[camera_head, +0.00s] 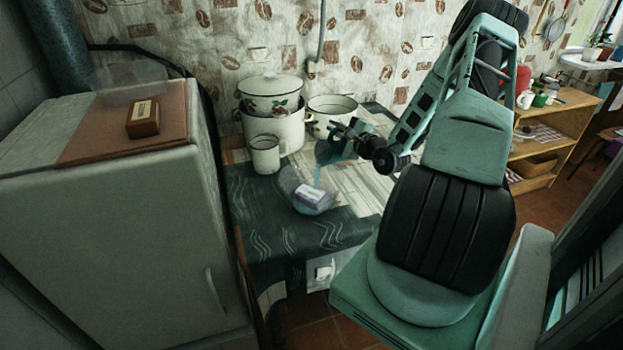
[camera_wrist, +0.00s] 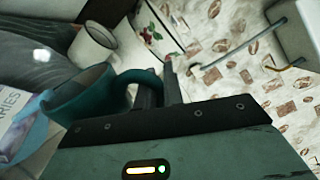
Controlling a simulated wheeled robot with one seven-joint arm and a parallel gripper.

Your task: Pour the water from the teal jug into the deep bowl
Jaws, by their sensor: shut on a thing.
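The teal jug (camera_head: 331,153) hangs tilted over the table's near part, its mouth toward the lower left. It also shows in the wrist view (camera_wrist: 88,100). My gripper (camera_head: 352,140) is shut on its handle, and the fingers show beside the handle in the wrist view (camera_wrist: 158,84). A thin pale-blue stream of water (camera_head: 317,174) runs down from the jug toward the clear deep bowl (camera_head: 291,185). A white box (camera_head: 311,193) shows in or through the bowl, with pale blue around it; I cannot tell which. The box's printed side shows in the wrist view (camera_wrist: 18,128).
A white enamel mug (camera_head: 264,155), a lidded flowered pot (camera_head: 271,110) and an open white pot (camera_head: 330,112) stand behind the bowl. A fridge (camera_head: 110,220) at left carries a brown box (camera_head: 142,118) and a clear vessel. A wooden shelf (camera_head: 545,140) stands at right.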

